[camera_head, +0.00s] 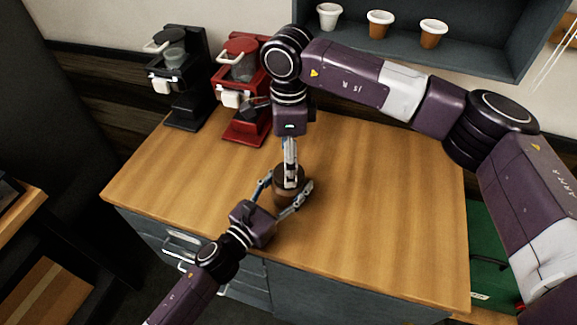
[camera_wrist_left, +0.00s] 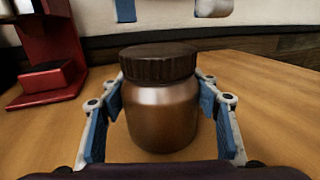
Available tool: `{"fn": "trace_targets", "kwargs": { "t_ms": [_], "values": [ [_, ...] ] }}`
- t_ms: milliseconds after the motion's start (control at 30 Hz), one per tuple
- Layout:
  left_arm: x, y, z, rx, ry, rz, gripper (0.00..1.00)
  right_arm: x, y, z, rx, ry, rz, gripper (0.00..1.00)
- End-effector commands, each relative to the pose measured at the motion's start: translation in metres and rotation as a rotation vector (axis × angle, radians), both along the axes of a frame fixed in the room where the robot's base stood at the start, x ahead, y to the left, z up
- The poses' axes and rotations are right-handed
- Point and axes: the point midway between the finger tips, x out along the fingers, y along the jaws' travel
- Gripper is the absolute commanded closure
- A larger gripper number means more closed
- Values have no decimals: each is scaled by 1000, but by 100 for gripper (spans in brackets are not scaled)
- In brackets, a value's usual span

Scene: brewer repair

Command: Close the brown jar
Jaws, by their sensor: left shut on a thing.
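The brown jar (camera_head: 287,198) stands upright on the wooden counter. In the left wrist view its glossy brown body (camera_wrist_left: 162,112) fills the middle, with a dark ribbed lid (camera_wrist_left: 158,63) sitting level on top. I cannot tell whether the lid is screwed tight. My left gripper (camera_head: 288,187) is shut on the jar's body, one finger on each side. My right gripper (camera_head: 290,167) points down from above the jar. In the left wrist view its two fingers (camera_wrist_left: 172,12) are spread apart above the lid, with a gap below them.
A black brewer (camera_head: 183,85) and a red brewer (camera_head: 245,130) stand at the counter's back left. Several small cups, including a white one (camera_head: 328,16), sit on a grey shelf (camera_head: 470,62). The wooden counter (camera_head: 390,210) is clear right of the jar.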

Motion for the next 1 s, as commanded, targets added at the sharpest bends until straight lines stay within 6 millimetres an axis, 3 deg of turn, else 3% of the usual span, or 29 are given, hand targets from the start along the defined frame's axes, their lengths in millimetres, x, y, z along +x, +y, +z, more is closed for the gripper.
{"fn": "trace_targets", "kwargs": {
  "t_ms": [200,400,800,833,1000],
  "values": [
    [0,0,0,-1,0,-1,100,1,0,50,1,-4,-1,27],
    [0,0,0,-1,0,-1,100,1,0,77,1,-1,-1,27],
    [0,0,0,-1,0,-1,100,0,0,86,1,0,0,27],
    [0,0,0,-1,0,-1,41,0,0,86,1,0,0,27],
    [0,0,0,-1,0,0,23,0,0,85,1,0,0,27]
  ]
}}
